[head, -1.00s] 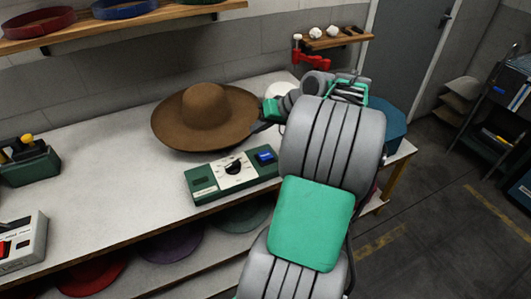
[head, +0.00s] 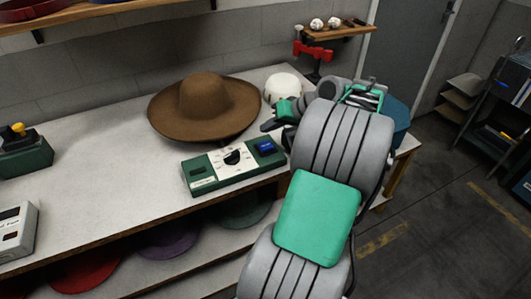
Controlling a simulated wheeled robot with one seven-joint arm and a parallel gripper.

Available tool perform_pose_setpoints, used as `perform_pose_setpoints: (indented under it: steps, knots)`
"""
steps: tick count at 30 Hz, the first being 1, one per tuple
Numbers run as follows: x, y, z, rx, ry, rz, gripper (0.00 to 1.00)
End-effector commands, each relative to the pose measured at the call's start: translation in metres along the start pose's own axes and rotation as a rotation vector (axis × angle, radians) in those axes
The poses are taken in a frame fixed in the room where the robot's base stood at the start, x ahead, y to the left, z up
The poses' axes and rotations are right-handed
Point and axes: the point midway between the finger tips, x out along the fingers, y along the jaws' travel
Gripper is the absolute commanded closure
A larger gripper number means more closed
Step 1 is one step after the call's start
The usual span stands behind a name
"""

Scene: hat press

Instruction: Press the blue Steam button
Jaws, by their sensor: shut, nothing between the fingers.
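The blue Steam button (head: 266,146) sits at the right end of a green control box (head: 204,181) with a white panel and a black dial (head: 232,157). The box lies on the workbench in front of the brown hat. My gripper (head: 268,126) is shut and empty. In the picture its tips are just above the blue button, with a gap between them; the height over the box is hard to judge. My arm covers the bench to the right of the box.
A brown wide-brimmed hat (head: 205,105) stands behind the box, close to my gripper. A white rounded form (head: 282,90) is behind my gripper. Another green device (head: 24,155) and a grey-white box (head: 14,232) are at the left. The bench between is clear.

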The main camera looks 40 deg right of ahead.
Motion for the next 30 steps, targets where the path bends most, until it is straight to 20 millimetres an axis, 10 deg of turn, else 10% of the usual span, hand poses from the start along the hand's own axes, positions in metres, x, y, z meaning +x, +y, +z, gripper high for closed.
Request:
perform_pose_setpoints:
  steps: [30]
  knots:
    - [0.024, 0.018, 0.017, -0.001, 0.001, 0.001, 1.0]
